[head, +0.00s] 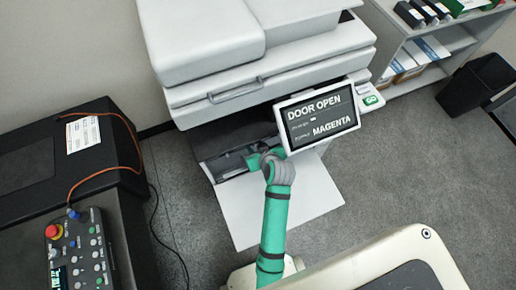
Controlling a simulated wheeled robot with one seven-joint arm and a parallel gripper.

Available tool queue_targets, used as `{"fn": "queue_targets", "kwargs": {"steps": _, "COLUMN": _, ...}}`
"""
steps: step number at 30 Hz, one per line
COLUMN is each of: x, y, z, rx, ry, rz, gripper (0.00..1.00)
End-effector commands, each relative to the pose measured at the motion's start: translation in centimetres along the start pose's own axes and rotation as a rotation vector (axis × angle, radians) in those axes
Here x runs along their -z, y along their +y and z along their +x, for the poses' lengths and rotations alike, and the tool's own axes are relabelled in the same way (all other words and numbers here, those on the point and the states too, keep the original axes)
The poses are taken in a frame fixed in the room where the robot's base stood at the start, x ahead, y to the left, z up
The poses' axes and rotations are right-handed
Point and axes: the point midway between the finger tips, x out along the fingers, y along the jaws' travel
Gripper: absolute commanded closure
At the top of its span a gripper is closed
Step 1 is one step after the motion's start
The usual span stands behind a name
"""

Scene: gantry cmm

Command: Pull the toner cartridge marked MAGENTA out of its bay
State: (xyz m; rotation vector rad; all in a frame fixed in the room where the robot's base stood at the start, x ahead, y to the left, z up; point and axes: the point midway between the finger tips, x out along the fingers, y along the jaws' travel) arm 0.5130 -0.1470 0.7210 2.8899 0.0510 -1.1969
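The printer (195,55) stands at the top centre with its front door (285,200) folded down like a flap. Its screen (318,115) reads "DOOR OPEN" and "MAGENTA". The dark open bay area (222,140) shows behind and left of the screen. My green arm reaches up to the opening, and my gripper (252,161) is at the bay's mouth, below and left of the screen. Its fingers are too small and covered to read. I cannot make out the MAGENTA cartridge or its label; the screen, my wrist and shadow hide part of the bay.
A control box with a red button (53,231) and a black case with an orange cable (75,185) stand at the left. A shelf (455,40) with boxes and a dark bin (478,82) are at the upper right. Grey carpet (400,150) at the right is clear.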

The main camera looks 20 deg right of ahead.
Motion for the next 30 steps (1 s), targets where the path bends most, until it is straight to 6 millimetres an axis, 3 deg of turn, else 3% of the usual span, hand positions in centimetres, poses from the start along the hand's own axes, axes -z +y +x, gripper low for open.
{"fn": "queue_targets", "kwargs": {"steps": 10, "x": 0.01, "y": 0.05, "z": 0.3, "rx": -0.001, "ry": 0.0, "rz": 0.0, "gripper": 0.7}}
{"fn": "queue_targets", "kwargs": {"steps": 11, "x": 0.01, "y": 0.05, "z": 0.3, "rx": -0.001, "ry": 0.0, "rz": 0.0, "gripper": 0.73}}
{"fn": "queue_targets", "kwargs": {"steps": 14, "x": 0.01, "y": 0.04, "z": 0.3, "rx": -0.001, "ry": 0.0, "rz": 0.0, "gripper": 0.97}}
{"fn": "queue_targets", "kwargs": {"steps": 15, "x": 0.01, "y": 0.03, "z": 0.3, "rx": -0.001, "ry": 0.0, "rz": 0.0, "gripper": 1.0}}
{"fn": "queue_targets", "kwargs": {"steps": 30, "x": -0.51, "y": 0.19, "z": -0.2, "rx": -0.003, "ry": 0.0, "rz": 0.003, "gripper": 1.0}}
